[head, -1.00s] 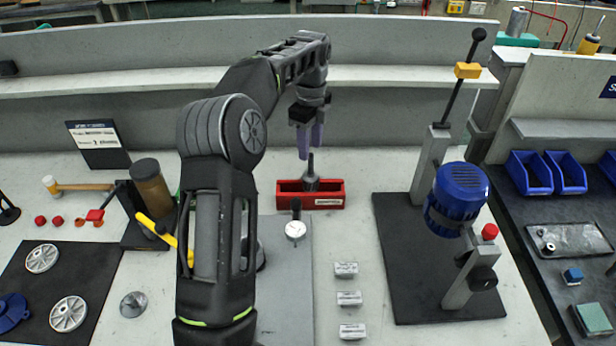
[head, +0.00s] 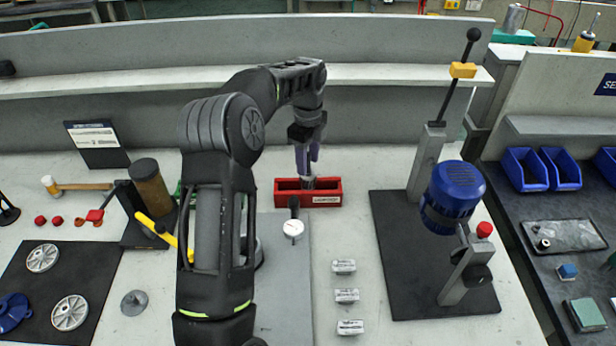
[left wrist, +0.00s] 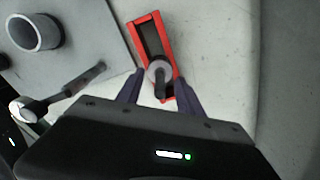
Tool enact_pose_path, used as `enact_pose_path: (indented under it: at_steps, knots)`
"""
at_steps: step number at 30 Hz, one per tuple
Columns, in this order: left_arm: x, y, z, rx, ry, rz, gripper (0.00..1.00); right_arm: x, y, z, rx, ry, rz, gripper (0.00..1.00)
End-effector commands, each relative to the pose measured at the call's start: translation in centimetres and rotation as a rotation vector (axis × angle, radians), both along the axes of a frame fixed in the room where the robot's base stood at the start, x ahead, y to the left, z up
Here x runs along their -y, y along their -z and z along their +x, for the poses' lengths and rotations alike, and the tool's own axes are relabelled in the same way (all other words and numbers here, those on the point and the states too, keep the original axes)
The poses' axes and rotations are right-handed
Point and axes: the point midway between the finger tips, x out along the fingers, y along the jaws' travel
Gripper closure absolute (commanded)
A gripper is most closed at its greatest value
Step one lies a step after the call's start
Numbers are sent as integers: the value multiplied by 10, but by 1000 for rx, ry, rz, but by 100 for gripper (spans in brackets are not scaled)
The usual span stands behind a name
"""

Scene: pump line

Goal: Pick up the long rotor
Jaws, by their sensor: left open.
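A grey rotor (left wrist: 159,72) with an upright shaft stands in a red tray (head: 333,199) at the back of the bench; the tray also shows in the left wrist view (left wrist: 139,26). My left gripper (head: 308,170) is over the tray with its fingers pointing down. In the left wrist view its two fingers (left wrist: 160,88) are apart, one on either side of the rotor's shaft. I cannot tell whether a finger touches it. In the head view the fingers hide most of the rotor. My right gripper is not in view.
A dial gauge (head: 293,229) stands just in front of the tray. Several small labelled blocks (head: 345,296) lie nearer. A press with a blue motor (head: 453,197) stands to the right on a black base. A hammer (head: 85,186) and an amber jar (head: 151,187) are left.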

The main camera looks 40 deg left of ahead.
Motion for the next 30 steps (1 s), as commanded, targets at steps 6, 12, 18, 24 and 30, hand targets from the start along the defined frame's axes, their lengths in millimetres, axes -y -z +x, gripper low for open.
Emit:
enact_pose_path:
  at_steps: [6, 12, 18, 24, 30]
  knots:
    - [0, 22, 0, -1, 1, 0, 56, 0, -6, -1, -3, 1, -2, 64]
    - [0, 23, 0, 0, 0, 1, 56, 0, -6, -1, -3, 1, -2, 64]
    - [0, 23, 0, 0, 0, 1, 56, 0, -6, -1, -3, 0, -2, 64]
    - [0, 23, 0, 1, 0, 1, 57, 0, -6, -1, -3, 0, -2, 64]
    - [0, 23, 0, 0, 0, 1, 73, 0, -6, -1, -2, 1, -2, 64]
